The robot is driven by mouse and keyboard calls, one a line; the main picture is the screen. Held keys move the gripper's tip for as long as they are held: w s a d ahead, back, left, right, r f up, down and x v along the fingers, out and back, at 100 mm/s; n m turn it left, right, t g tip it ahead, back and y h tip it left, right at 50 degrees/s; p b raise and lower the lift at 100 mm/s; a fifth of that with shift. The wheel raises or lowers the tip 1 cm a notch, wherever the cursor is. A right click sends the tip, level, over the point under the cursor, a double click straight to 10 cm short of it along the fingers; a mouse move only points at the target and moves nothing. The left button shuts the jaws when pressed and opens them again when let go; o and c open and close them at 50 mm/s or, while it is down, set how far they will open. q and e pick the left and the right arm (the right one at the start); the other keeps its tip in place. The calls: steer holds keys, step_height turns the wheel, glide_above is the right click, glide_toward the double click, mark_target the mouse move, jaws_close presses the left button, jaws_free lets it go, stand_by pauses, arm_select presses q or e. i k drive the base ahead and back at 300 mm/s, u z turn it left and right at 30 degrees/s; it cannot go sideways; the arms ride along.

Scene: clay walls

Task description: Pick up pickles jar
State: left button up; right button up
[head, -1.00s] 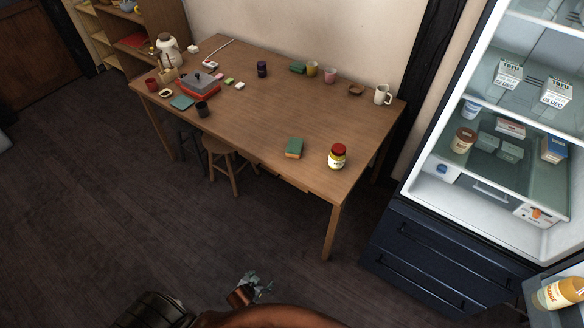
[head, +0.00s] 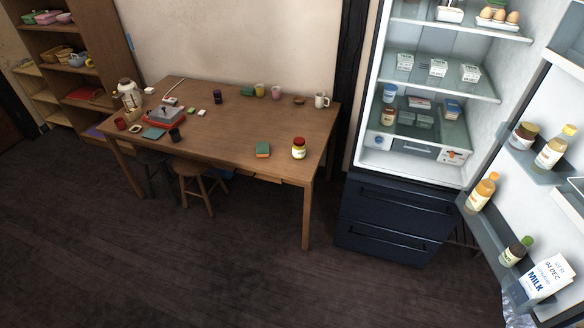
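A jar with a red lid and a yellow and white label (head: 299,149) stands upright on the wooden table (head: 250,122), near its right front corner. Another jar with a dark lid (head: 522,136) stands on the upper shelf of the open fridge door. A brown-lidded jar (head: 387,117) stands inside the fridge on the lower glass shelf. The labels are too small to read, so I cannot tell which jar holds pickles. Neither of my grippers shows clearly in the head view now.
The open fridge (head: 420,150) stands right of the table, its door holding bottles and a milk carton (head: 545,279). Stools (head: 192,185) stand at the table's front. The dark floor (head: 200,270) in front is clear.

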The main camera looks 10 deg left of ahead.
mark_target(298, 147)
steer(key=z, duration=0.55)
steer(key=k, duration=0.15)
steer(key=u, duration=1.85)
steer(key=i, duration=0.85)
steer(key=u, duration=0.65)
steer(key=i, duration=1)
steer(key=z, duration=0.4)
steer(key=i, duration=0.8)
steer(key=z, duration=0.75)
